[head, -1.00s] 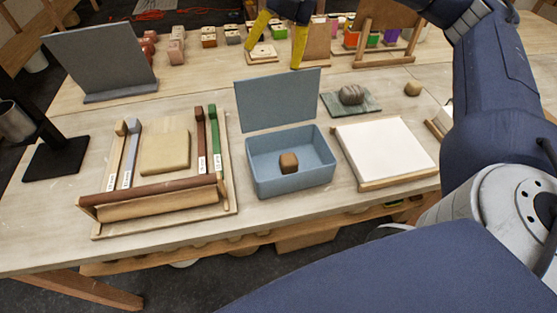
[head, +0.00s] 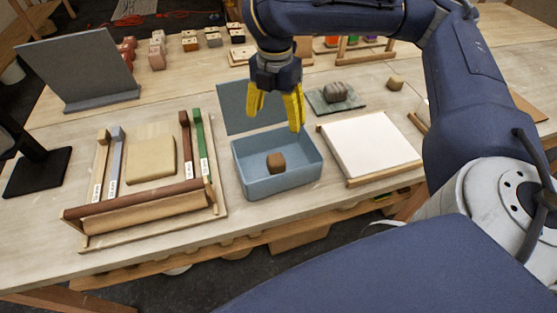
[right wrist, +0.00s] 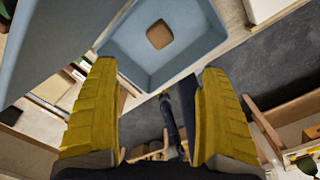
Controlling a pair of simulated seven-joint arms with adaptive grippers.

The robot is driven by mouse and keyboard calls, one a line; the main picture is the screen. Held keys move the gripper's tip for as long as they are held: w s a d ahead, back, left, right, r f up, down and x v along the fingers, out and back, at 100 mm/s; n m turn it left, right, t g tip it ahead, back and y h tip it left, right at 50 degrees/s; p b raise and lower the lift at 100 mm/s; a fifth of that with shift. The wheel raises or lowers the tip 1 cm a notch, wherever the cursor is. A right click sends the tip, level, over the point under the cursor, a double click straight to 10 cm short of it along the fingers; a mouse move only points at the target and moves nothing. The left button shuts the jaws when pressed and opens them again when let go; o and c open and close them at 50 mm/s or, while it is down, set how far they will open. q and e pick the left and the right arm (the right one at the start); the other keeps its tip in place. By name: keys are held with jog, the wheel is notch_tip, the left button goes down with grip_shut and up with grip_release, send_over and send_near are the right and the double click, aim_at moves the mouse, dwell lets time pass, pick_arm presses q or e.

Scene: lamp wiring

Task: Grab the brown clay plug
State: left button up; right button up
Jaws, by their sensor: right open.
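The brown clay plug (head: 276,162) is a small rounded block lying on the floor of an open blue box (head: 285,188). It also shows in the right wrist view (right wrist: 159,34), with the box (right wrist: 190,62) around it. My right gripper (head: 276,118) has yellow fingers and is open and empty. It hangs above the back part of the box, apart from the plug. In the right wrist view its fingers (right wrist: 160,110) are wide apart, with the plug beyond them. My left gripper is not in view.
The box's raised blue lid (head: 236,108) stands behind it. A wooden frame with coloured bars and a beige slab (head: 151,158) lies to the left. A white board (head: 366,146) lies to the right. A striped lump (head: 336,88) sits on a green slab behind.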

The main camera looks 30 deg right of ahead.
aim_at(276, 158)
jog(key=shift+f, duration=8.55)
jog(key=c, duration=1.6)
jog(key=shift+w+r, duration=0.1)
jog(key=shift+r, duration=0.05)
